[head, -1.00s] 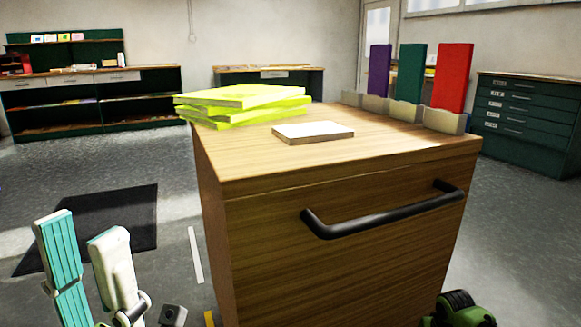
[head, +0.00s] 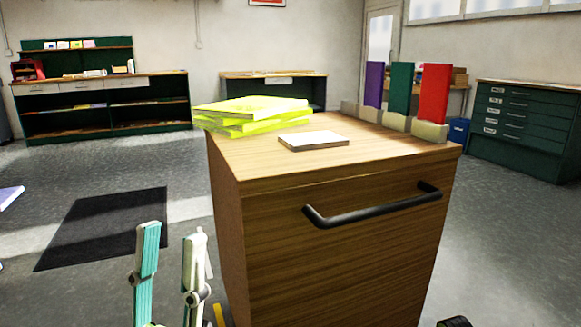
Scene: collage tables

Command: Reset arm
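My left gripper (head: 170,262) shows at the lower left of the head view, left of the wooden cabinet (head: 335,262). Its two fingers, one teal and one white, point up and stand apart with nothing seen between them. It is clear of the cabinet. Only a small dark piece shows at the bottom edge right of the cabinet; I cannot see my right gripper's fingers.
On the cabinet top lie a stack of yellow-green books (head: 250,115) and a white-topped block (head: 314,141). Purple, green and red upright panels (head: 434,92) stand in holders at its back right. A black handle (head: 375,211) sticks out in front. A dark mat (head: 105,228) lies left.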

